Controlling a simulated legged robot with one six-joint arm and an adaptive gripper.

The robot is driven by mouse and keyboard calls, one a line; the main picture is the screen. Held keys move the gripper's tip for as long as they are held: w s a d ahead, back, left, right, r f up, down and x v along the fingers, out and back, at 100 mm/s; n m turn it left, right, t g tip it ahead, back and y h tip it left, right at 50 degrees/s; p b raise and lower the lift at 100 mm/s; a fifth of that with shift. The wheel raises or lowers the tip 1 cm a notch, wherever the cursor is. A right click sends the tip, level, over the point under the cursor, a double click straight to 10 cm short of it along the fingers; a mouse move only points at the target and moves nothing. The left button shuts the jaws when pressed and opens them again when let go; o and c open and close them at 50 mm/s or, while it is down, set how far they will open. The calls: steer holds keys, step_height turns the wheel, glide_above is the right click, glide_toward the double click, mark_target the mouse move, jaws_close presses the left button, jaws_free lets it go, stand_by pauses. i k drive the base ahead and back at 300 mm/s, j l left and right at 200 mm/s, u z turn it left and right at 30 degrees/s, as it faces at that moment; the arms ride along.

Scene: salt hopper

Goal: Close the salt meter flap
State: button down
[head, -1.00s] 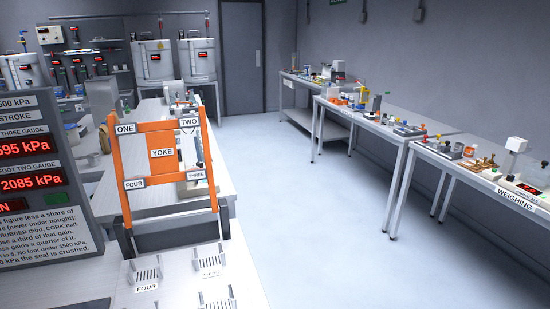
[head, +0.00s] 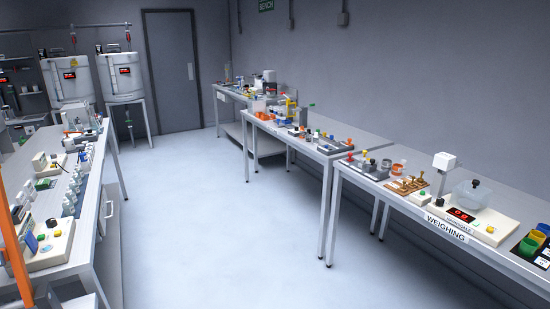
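I cannot make out a salt meter flap for certain in the head view. A weighing bench (head: 415,212) with a "WEIGHING" label stands at the right. On it a white block on a post (head: 444,161) rises behind a pale scale (head: 490,229) with a red display. A clear bowl with a dark knob (head: 474,194) sits at the scale. Whether any of these is the salt meter, and how its flap stands, is too small to tell. My gripper is not in view.
Open pale floor (head: 215,225) lies between the right-hand benches and a left bench (head: 92,235) crowded with small devices. An orange bar (head: 13,250) stands at the left edge. White tanks (head: 122,78) and a grey door (head: 172,72) are at the back. Coloured cups (head: 532,242) stand at far right.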

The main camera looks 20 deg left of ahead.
mark_target(30, 239)
steer(key=i+j+u, duration=0.15)
steer(key=i+u, duration=0.6)
steer(key=i+l+u, duration=0.1)
steer(key=i+u, duration=0.3)
steer(key=i+l+u, duration=0.15)
steer(key=i+u, duration=0.2)
steer(key=i+j+u, duration=0.15)
steer(key=u, duration=0.3)
steer(key=i+u, duration=0.3)
steer(key=u, duration=0.2)
steer(key=i+u, duration=0.2)
steer(key=u, duration=0.25)
steer(key=i+j+u, duration=0.15)
steer(key=i+u, duration=0.3)
steer(key=i, duration=0.35)
